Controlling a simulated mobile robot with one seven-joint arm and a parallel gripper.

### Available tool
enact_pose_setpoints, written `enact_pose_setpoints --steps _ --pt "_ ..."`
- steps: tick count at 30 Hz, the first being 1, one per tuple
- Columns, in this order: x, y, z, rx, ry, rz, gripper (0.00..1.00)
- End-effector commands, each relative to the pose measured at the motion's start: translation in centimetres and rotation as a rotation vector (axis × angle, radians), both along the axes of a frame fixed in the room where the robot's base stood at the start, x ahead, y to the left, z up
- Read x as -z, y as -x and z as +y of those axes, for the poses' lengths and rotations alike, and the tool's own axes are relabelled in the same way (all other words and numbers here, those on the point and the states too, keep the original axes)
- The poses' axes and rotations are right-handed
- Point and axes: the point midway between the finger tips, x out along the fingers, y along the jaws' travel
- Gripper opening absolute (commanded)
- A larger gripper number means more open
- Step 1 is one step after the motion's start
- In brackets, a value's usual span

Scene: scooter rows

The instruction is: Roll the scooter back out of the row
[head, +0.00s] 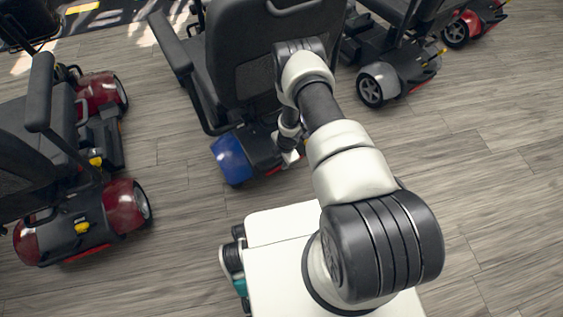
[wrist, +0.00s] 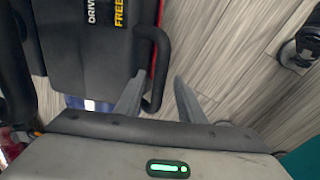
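The scooter in front of me has a black seat back (head: 243,55) and a blue rear body (head: 232,158). It stands upright between other scooters. In the wrist view its dark back panel (wrist: 85,50) shows, with white and yellow lettering. A black looped bar (wrist: 152,95) stands out beside that panel. My gripper (head: 291,156) is low behind the seat, partly hidden by my arm. In the wrist view its two grey fingers (wrist: 158,85) are apart, with the end of the loop seen between them. I cannot tell whether they touch it.
A red scooter (head: 125,205) stands close on the left. Another dark scooter (head: 385,80) is on the right, with a red one (head: 460,25) beyond it. The wood-look floor (head: 480,180) is clear at the right.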

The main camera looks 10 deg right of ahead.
Motion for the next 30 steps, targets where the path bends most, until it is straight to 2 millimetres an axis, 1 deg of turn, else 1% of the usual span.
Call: enact_pose_setpoints --steps 1,3,11,14,15,17,18,26,30 --pt "0.44 -0.03 0.03 0.001 -0.001 0.0 0.36" --pt "0.64 -0.08 0.04 0.0 0.0 0.0 0.36" --pt "0.64 -0.11 0.03 -0.001 0.0 0.0 0.36" --pt "0.63 -0.11 0.03 -0.001 0.0 0.0 0.2" --pt "0.63 -0.11 0.03 -0.001 0.0 0.0 0.14" --pt "0.62 -0.11 0.03 -0.001 0.0 0.0 0.04" --pt "0.62 -0.11 0.03 -0.001 0.0 0.0 0.0" --pt "0.57 0.01 0.03 -0.001 0.0 0.001 0.0" --pt "0.45 0.72 -0.17 -0.004 0.003 0.003 0.0"
